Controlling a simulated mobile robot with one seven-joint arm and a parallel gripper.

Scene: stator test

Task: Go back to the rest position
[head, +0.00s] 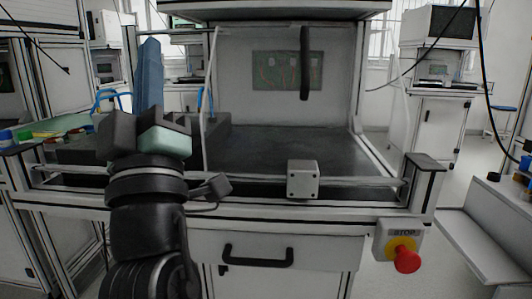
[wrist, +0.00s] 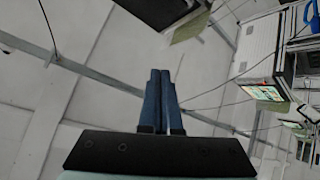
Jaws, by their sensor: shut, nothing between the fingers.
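My arm rises at the left front of the head view, in front of the test bench. My gripper (head: 148,45) points up, with its blue fingers above the bench's left part. In the wrist view my gripper (wrist: 160,74) has its two blue fingers side by side, shut with nothing between them. The fingers point toward the ceiling and touch nothing that I can see.
The bench has a dark work surface (head: 290,150) under a hood, with a clear middle. A small grey box (head: 302,180) sits on its front rail. A red stop button (head: 406,259) sticks out at the front right. Coloured items (head: 45,130) lie at the left.

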